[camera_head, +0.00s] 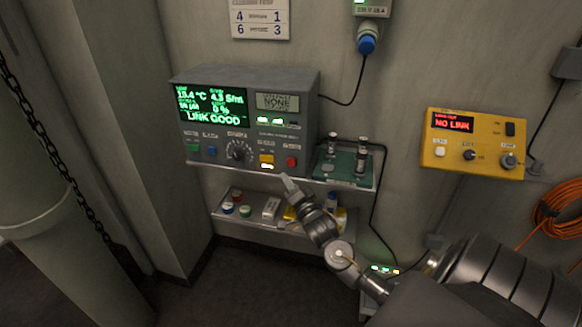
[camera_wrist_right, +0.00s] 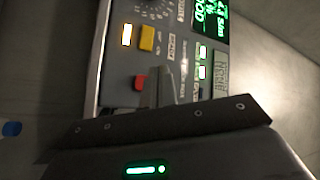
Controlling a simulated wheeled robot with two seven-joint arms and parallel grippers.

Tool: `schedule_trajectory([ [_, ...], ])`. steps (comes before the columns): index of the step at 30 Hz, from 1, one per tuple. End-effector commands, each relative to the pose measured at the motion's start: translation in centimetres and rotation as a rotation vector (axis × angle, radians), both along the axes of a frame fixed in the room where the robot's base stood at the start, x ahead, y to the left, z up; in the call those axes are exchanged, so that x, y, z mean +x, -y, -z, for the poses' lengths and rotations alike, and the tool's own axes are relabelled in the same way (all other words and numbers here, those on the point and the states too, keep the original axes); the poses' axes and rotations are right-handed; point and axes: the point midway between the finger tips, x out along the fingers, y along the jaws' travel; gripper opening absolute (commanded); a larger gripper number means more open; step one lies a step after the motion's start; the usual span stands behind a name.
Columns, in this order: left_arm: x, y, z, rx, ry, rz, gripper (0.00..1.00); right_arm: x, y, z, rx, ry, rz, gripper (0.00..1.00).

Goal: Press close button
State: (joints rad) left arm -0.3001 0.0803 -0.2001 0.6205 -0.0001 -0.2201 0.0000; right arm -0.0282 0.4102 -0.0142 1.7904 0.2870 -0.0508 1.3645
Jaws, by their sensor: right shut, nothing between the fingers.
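A grey control box (camera_head: 263,80) stands on a wall shelf, its green screen (camera_head: 211,106) reading LINK GOOD. Labels are too small to tell which one is close. My right gripper (camera_head: 288,182) is shut and empty, its tip just below and in front of the yellow and red buttons. In the right wrist view, its fingers (camera_wrist_right: 166,88) appear beside the red button (camera_wrist_right: 141,83). Contact cannot be told. My left gripper is out of view.
A green board with metal cylinders (camera_head: 341,166) sits right of the box. A lower shelf (camera_head: 255,222) holds small jars and boxes. A yellow NO LINK box (camera_head: 474,143) hangs on the right wall. Black cables run down the wall; a chain (camera_head: 45,140) hangs left.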

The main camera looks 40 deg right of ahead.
Motion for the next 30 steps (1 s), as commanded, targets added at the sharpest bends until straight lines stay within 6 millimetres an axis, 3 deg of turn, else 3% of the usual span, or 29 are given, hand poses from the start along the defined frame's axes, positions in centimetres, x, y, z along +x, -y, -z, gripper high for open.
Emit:
schedule_trajectory([
  [4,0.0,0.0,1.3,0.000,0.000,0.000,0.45,1.2,1.8,0.2,-0.003,0.001,0.002,0.00],
  [12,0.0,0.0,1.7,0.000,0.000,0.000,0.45,2.5,3.6,0.0,-0.002,0.002,0.002,0.00],
  [30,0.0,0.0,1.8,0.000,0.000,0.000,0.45,2.7,4.0,0.0,-0.001,0.000,0.001,0.00],
])
